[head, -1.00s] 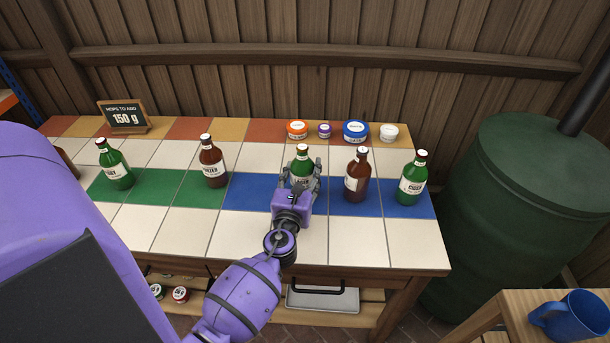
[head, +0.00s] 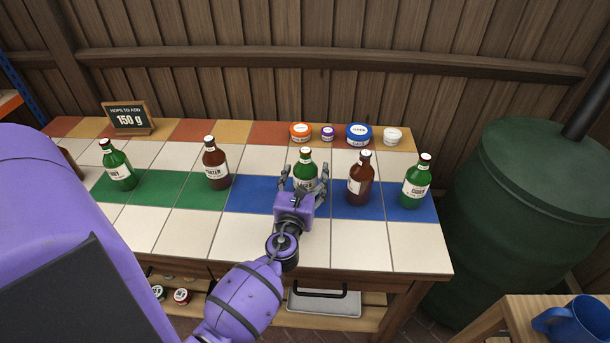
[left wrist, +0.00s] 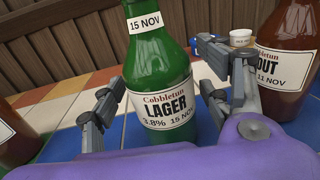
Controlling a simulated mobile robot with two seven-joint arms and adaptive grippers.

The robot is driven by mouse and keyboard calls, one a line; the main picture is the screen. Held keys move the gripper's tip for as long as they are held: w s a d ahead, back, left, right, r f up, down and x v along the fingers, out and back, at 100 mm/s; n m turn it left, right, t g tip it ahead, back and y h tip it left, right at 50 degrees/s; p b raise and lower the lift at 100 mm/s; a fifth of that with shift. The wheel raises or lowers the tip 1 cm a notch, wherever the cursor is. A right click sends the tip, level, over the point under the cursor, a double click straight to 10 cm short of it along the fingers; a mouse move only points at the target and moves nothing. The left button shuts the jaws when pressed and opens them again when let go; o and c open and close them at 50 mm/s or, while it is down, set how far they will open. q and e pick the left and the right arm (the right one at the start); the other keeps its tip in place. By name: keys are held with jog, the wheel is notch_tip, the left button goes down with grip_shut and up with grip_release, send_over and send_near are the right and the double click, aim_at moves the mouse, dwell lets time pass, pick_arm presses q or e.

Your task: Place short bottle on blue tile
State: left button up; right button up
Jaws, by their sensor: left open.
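A green lager bottle (head: 305,165) stands upright on the blue tiles (head: 250,197), and its label shows in the left wrist view (left wrist: 160,85). My left gripper (head: 304,181) is open, its fingers on either side of the bottle and apart from it. A brown stout bottle (head: 360,180) and a green cider bottle (head: 417,182) also stand on blue tiles to the right. A brown porter bottle (head: 215,165) and another green bottle (head: 118,166) stand at the green tiles on the left. My right gripper is not in view.
Several small tubs, including an orange one (head: 300,132) and a blue one (head: 359,135), line the back of the table. A chalkboard sign (head: 126,118) stands at back left. The white front tiles (head: 347,243) are clear. A green barrel (head: 520,210) stands right.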

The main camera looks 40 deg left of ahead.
pick_arm(q)
jog(key=b+v, duration=0.1)
jog(key=v, duration=1)
jog(key=shift+f, duration=0.1)
jog(key=shift+s+d+b, duration=0.15)
jog(key=shift+s+b, duration=0.2)
jog(key=shift+s, duration=0.1)
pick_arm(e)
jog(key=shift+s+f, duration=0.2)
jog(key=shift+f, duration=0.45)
